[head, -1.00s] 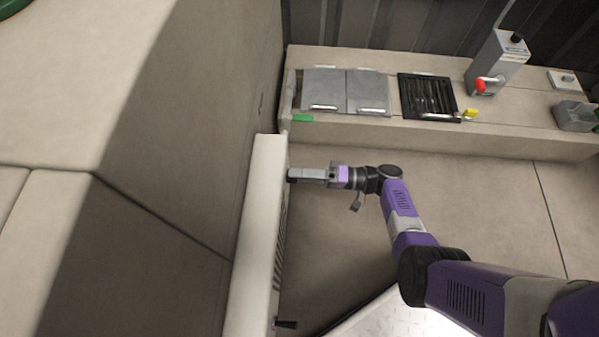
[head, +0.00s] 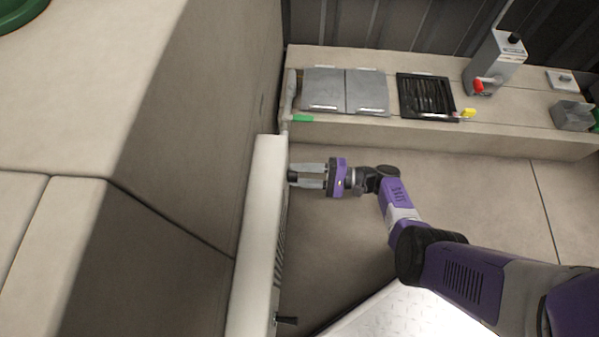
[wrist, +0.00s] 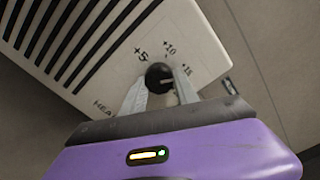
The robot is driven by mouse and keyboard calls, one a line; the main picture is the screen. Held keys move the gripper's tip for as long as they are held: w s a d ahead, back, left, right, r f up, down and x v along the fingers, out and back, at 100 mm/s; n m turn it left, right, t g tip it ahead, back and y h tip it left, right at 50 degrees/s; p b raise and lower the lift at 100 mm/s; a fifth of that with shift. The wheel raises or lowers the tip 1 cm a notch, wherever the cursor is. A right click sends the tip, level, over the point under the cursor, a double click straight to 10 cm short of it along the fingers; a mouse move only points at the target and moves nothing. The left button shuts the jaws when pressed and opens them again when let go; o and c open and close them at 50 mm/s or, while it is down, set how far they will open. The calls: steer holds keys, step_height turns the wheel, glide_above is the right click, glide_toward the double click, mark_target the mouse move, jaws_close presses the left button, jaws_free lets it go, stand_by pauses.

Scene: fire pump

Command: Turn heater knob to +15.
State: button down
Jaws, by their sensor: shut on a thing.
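The heater (head: 256,235) is a white slab against the beige wall in the head view. In the wrist view its white face (wrist: 190,40) has black slots and the marks +5, +10 and +15. The round black heater knob (wrist: 158,76) sits below these marks. A pale line on it points right, roughly toward the +15 side; the exact setting is hard to read. My gripper (wrist: 158,85) is shut on the knob, one grey finger on each side. In the head view my gripper (head: 300,176) reaches left to the heater's face, its fingers one above the other.
A beige ledge (head: 500,140) runs along the back, with grey lidded boxes (head: 345,92), a black grate (head: 426,97) and a grey box with a red-knobbed lever (head: 494,65). A dark handle (head: 287,320) sticks out from the heater's near end. The floor beside my arm is clear.

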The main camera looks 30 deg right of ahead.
stand_by(0.3)
steer(key=c, duration=0.9)
jaws_free()
steer(key=shift+v, duration=3.95)
